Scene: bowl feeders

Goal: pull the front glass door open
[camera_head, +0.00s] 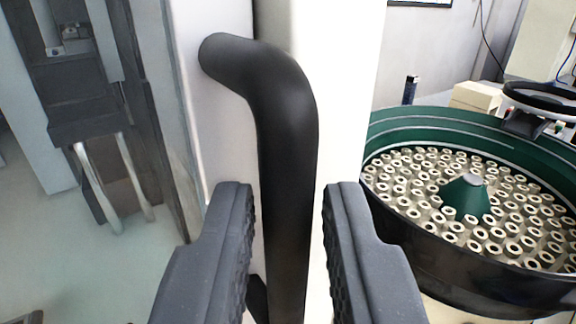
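A black tubular door handle (285,130) runs vertically down the middle of the view. Its upper end bends left and joins a white frame (215,100). The glass door (70,255) fills the left side, and machine parts show through it. My gripper (288,190) is open, with one dark ridged finger on each side of the handle. A gap shows between the handle and the right finger; the left finger is closer to it. The lower end of the handle is out of view.
A green bowl feeder (430,122) full of small metal rings stands to the right, with a green cone (465,195) at its centre. A pale box (476,97) and a black ring-shaped part (540,98) are behind it. A white post (345,90) stands behind the handle.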

